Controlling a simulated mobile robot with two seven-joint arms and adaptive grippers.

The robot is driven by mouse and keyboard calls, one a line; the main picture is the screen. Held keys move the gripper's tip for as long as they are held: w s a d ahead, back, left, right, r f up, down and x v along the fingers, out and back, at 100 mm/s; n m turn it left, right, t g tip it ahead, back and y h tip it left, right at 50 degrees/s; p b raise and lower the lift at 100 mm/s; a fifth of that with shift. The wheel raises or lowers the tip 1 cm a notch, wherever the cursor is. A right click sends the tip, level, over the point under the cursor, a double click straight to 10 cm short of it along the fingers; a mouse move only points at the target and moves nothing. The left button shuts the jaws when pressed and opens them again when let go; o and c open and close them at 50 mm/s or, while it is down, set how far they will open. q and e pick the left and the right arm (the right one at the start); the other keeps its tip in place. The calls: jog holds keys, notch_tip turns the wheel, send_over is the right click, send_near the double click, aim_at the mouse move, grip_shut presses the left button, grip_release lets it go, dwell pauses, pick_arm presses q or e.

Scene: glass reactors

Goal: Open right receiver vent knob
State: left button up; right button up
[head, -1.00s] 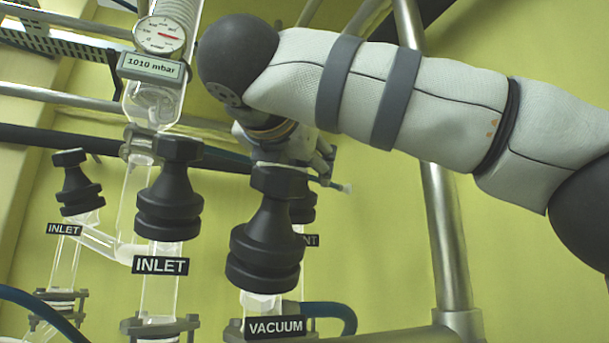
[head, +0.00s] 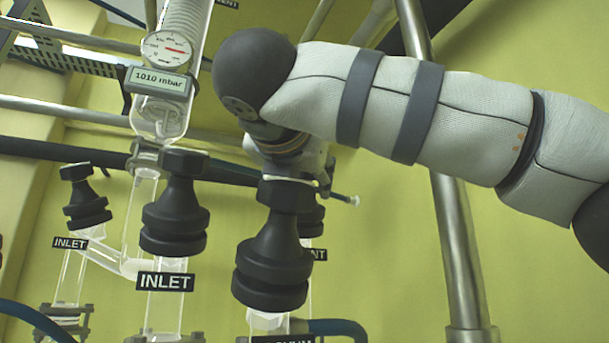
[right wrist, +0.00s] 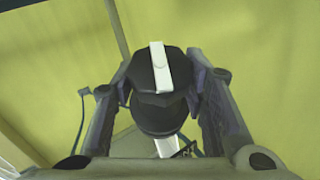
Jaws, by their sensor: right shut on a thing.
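The vent knob is a black knob (head: 312,222) in the head view, mostly hidden behind the vacuum knob. Only the end of its label (head: 318,254) shows, reading "NT". My right gripper (head: 310,190) reaches down to it from above, its fingers partly hidden by the vacuum knob. In the right wrist view, the black faceted knob (right wrist: 150,99) with a white bar across its top sits between the two fingers of my right gripper (right wrist: 162,88). The fingers are shut on it from both sides. My left gripper is out of view.
The black vacuum knob (head: 273,250) stands close in front of the vent knob. Two inlet knobs, one nearer (head: 174,208) and one farther (head: 86,200), are at left. A round gauge (head: 166,50) is above. A metal post (head: 460,250) rises at right.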

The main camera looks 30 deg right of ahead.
jog(key=n+t+y, duration=0.1)
jog(key=n+y, duration=0.1)
jog(key=n, duration=0.1)
jog(key=n+t+y, duration=0.2)
jog(key=n+y, duration=0.1)
jog(key=shift+d+y, duration=0.2)
jog(key=shift+y, duration=0.1)
jog(key=shift+n+y, duration=3)
jog(key=o, duration=1.2)
jog(key=shift+w, duration=0.1)
jog(key=s, duration=0.8)
jog(key=s+d, duration=0.1)
jog(key=s, duration=0.3)
